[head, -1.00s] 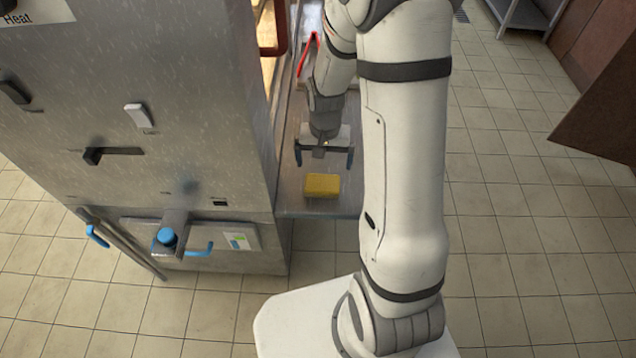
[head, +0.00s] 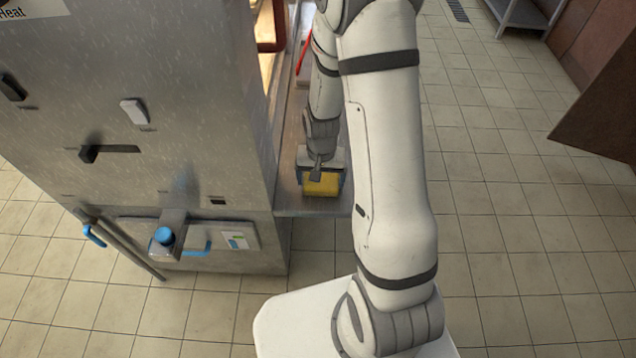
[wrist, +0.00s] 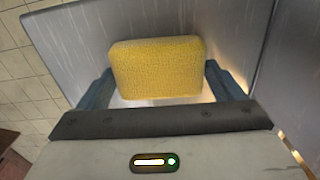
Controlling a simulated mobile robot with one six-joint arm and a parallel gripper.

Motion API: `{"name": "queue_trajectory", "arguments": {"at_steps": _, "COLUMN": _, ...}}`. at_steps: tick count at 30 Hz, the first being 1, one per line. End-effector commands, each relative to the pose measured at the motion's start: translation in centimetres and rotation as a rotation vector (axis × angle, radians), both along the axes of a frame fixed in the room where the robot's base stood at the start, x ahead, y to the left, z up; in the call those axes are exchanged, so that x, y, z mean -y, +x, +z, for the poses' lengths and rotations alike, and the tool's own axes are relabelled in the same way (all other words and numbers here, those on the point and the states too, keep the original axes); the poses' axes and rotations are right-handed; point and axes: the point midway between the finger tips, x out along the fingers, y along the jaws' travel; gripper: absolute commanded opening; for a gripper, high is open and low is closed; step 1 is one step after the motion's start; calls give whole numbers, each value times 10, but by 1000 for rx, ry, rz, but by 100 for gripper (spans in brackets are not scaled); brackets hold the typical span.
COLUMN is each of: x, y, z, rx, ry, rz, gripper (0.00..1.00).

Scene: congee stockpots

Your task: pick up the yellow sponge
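The yellow sponge (head: 322,184) is a small rounded block on the metal side shelf (head: 285,202), near the shelf's front edge. My gripper (head: 321,187) is down at the sponge. In the wrist view the sponge (wrist: 156,67) stands between the two blue-grey fingers of my gripper (wrist: 157,80).
A large steel cooker cabinet (head: 150,120) with levers and a blue-capped tap (head: 163,236) stands left of the shelf. A red object (head: 304,55) is farther back on the shelf. Tiled floor (head: 500,250) lies open to the right.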

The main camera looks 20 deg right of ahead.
Motion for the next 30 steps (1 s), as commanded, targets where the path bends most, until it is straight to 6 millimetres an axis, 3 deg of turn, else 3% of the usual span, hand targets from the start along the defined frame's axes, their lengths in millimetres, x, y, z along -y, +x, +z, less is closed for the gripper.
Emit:
{"name": "queue_trajectory", "arguments": {"at_steps": 9, "x": 0, "y": 0, "z": 0, "rx": 0, "ry": 0, "rz": -1, "gripper": 63}}
{"name": "queue_trajectory", "arguments": {"at_steps": 17, "x": 1, "y": 1, "z": 5, "rx": 2, "ry": 0, "rz": -1, "gripper": 63}}
{"name": "queue_trajectory", "arguments": {"at_steps": 30, "x": 1, "y": 1, "z": 84, "rx": 4, "ry": 0, "rz": -2, "gripper": 63}}
